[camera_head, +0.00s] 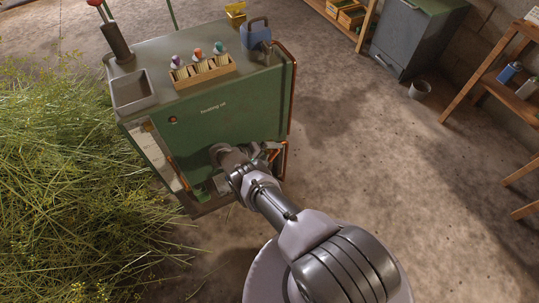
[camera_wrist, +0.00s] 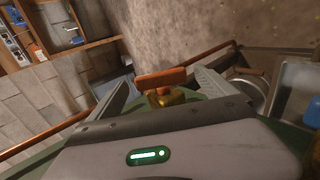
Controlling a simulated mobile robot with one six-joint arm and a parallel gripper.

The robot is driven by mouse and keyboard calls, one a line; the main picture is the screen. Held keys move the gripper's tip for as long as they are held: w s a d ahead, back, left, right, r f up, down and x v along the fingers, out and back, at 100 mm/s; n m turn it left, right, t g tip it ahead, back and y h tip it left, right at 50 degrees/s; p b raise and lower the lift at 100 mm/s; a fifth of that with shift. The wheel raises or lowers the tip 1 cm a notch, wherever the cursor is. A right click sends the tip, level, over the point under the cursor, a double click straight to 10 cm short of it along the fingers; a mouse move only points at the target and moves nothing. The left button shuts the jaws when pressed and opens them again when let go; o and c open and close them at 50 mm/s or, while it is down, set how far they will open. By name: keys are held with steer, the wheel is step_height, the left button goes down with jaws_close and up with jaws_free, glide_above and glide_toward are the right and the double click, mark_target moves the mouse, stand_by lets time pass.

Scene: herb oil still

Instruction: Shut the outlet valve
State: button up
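In the wrist view, a valve with an orange lever (camera_wrist: 160,78) and a brass body (camera_wrist: 167,98) sits ahead, between the two fingers of my gripper (camera_wrist: 165,82). The lever lies crosswise to the fingers, nearly level in the picture. The fingers are apart, one on each side, and I see no clear contact. In the head view, my gripper is at the lower front of the green still cabinet (camera_head: 225,122), beside copper-coloured pipework (camera_head: 283,160). My arm hides the valve there.
On the cabinet top are a rack of colored-top bottles (camera_head: 203,70), a grey tray (camera_head: 132,92) and a blue handled object (camera_head: 256,34). A herb heap (camera_head: 65,180) fills the left. Floor right of the still is clear.

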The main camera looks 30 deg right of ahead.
steer(key=p+v, duration=0.4)
steer(key=v, duration=1.3)
steer(key=shift+a+p, duration=0.15)
steer(key=shift+p, duration=0.2)
steer(key=shift+r, duration=0.1)
